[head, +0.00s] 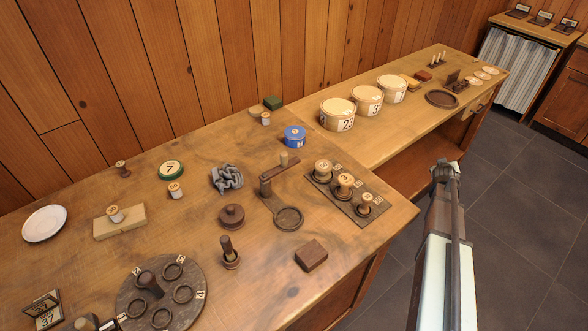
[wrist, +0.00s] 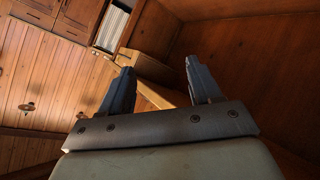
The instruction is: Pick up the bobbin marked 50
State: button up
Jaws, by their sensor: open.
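Three pale wooden bobbins stand upright in a row on a dark labelled board (head: 340,205) near the table's right edge: a far one (head: 323,168), a middle one (head: 345,183) and a near one (head: 366,201). Other small pale bobbins stand near the back (head: 265,118), by a green disc (head: 175,190) and on a light wooden block (head: 115,213). Their marks are too small to tell for certain which reads 50. My gripper (head: 446,172) is off the table's right side, over the floor. In the wrist view my gripper (wrist: 158,69) is open and empty.
The table also holds a dark round rack (head: 190,312), a tangle of grey cord (head: 227,178), a brown block (head: 311,255), a blue tin (head: 295,136) and a white plate (head: 45,223). Round boxes (head: 367,100) stand on the bench behind. Floor is clear at right.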

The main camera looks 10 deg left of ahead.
jog(key=w+a+r+n+t, duration=0.2)
jog(key=w+a+r+n, duration=0.1)
jog(key=w+r, duration=0.55)
jog(key=w+a+r+n+t, duration=0.25)
jog(key=w+a+r, duration=0.2)
jog(key=r, duration=0.75)
jog(key=s+a+n+g+y, duration=0.15)
jog(key=a+g+y, duration=0.3)
jog(key=a, duration=1.95)
jog(key=s+a+r+n+g+y, duration=0.1)
jog(key=s+a, duration=0.4)
jog(key=a, duration=0.5)
jog(key=s+a+r+n+g+y, duration=0.1)
jog(key=s+a, duration=0.4)
jog(key=a, duration=0.6)
jog(key=s+a+n+g+y, duration=0.2)
jog(key=s+a, duration=0.3)
jog(key=a, duration=0.5)
jog(key=shift+s+a+r+n+g+y, duration=0.2)
jog(key=shift+s+r+n+g+y, duration=0.2)
jog(key=shift+n+g, duration=0.3)
jog(key=s+a+r+n+g, duration=0.2)
jog(key=s+a+n+g, duration=0.15)
jog(key=s+a, duration=0.7)
jog(key=n+g, duration=0.4)
jog(key=n, duration=0.2)
send_near(174, 186)
jog(key=shift+x, duration=5.15)
jog(key=c, duration=1.1)
